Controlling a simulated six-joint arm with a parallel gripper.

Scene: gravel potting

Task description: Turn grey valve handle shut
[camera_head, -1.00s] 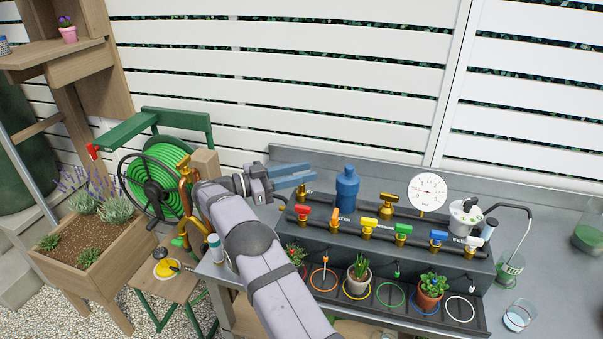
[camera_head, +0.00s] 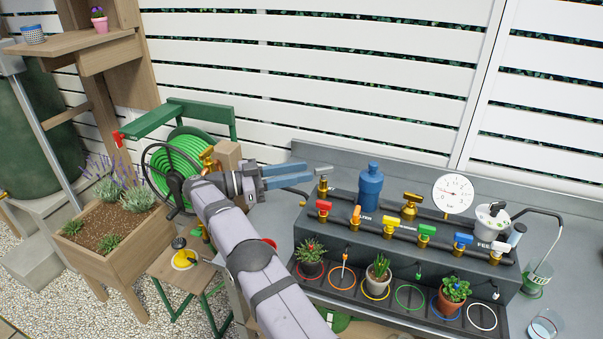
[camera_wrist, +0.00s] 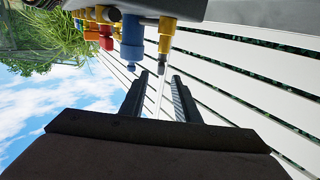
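A brass valve (camera_head: 322,187) stands at the left end of the dark pipe manifold, with a small grey handle (camera_head: 323,168) at its top. In the wrist view, the brass fitting (camera_wrist: 167,32) hangs upside down at the top, with a dark tip below it. A whitish-grey handle (camera_head: 500,247) is also at the manifold's right end; I cannot tell for sure which one is the valve in question. My gripper (camera_head: 308,172) points right, just left of the brass valve, its two blue fingers apart and empty. The fingers (camera_wrist: 160,95) also show apart in the wrist view.
A blue bottle-shaped filter (camera_head: 370,187) and a round gauge (camera_head: 453,193) stand behind the row of coloured handles. Potted plants (camera_head: 378,276) stand on the tray in front. A green hose reel (camera_head: 178,165) is left of my arm. The bench back right is clear.

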